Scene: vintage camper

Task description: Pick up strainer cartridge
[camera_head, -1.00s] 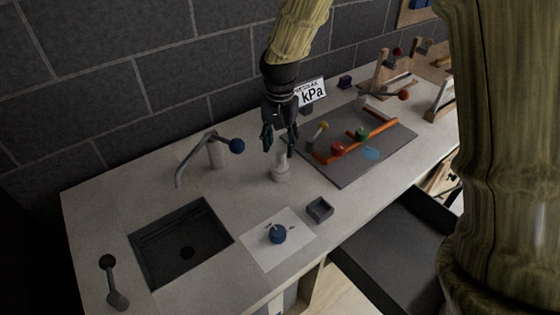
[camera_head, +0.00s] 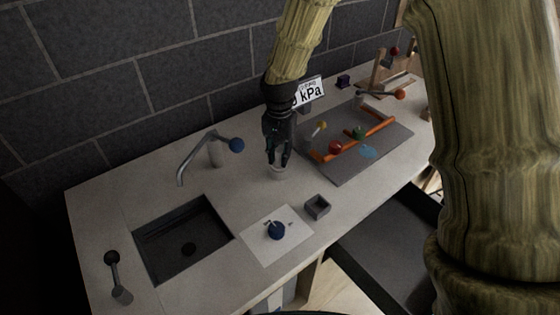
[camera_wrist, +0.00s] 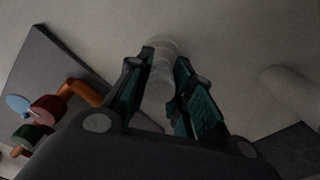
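The strainer cartridge looks to be the pale, roughly cylindrical piece (camera_head: 278,171) standing upright on the counter, left of the grey mat. In the wrist view the pale piece (camera_wrist: 162,72) is between my two fingers. My gripper (camera_head: 278,160) points down from above, with its fingertips on either side of the upper part of the piece. The fingers look spread, close to its sides; I cannot tell whether they touch it. The fingers hide much of the piece in the head view.
A faucet with a blue knob (camera_head: 237,145) and a sink (camera_head: 185,240) are on the left. A small grey open box (camera_head: 317,207) and a white sheet (camera_head: 262,247) with a blue knob are in front. The grey mat (camera_head: 345,170) with orange pipes is on the right.

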